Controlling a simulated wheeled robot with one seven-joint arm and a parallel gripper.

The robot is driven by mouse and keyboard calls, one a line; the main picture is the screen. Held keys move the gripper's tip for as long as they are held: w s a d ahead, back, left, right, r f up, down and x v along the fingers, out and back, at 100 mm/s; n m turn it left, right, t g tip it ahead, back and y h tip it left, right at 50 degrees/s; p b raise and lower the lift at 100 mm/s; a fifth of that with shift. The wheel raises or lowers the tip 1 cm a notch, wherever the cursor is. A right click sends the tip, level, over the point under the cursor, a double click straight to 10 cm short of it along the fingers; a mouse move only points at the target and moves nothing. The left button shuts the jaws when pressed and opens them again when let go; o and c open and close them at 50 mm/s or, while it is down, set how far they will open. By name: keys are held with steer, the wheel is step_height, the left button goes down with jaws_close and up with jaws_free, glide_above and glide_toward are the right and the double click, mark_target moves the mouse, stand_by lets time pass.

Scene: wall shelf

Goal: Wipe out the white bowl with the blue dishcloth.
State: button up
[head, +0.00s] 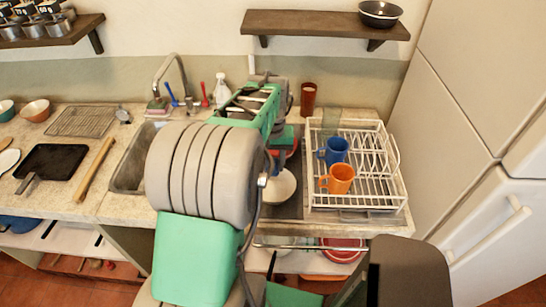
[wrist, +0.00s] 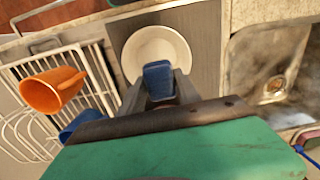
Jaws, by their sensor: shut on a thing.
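The white bowl (wrist: 158,50) stands on a dark grey mat (wrist: 203,40) between the dish rack and the sink. In the head view, the bowl (head: 280,188) shows partly, with my arm covering its left side. My gripper (wrist: 158,88) is shut on the blue dishcloth (wrist: 157,75), a small folded blue piece between the fingers. In the wrist view the cloth overlaps the near part of the bowl. I cannot tell whether it touches the bowl. In the head view my arm hides most of the gripper.
The white dish rack (head: 355,195) is right of the bowl, with a blue mug (head: 333,151) and an orange mug (head: 339,179). The sink (head: 135,165) is left, partly behind my arm. A shelf (head: 325,24) hangs above.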

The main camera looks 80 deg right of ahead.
mark_target(276, 191)
steer(key=shift+s+f, duration=0.1)
steer(key=shift+s, duration=0.25)
steer(key=shift+f+b, duration=2.95)
steer(key=shift+f, duration=1.5)
steer(key=shift+f+b, duration=0.35)
steer(key=shift+f, duration=0.2)
steer(key=shift+d, duration=0.1)
steer(key=shift+w+d, duration=0.15)
steer(key=shift+d, duration=0.1)
steer(key=shift+w+a, duration=0.25)
steer(key=shift+a, duration=0.1)
steer(key=shift+s+a, duration=0.15)
steer(key=shift+a, duration=0.15)
steer(key=shift+s+f, duration=0.1)
steer(key=shift+s, duration=0.3)
steer(key=shift+s+d, duration=0.1)
steer(key=shift+d, duration=0.1)
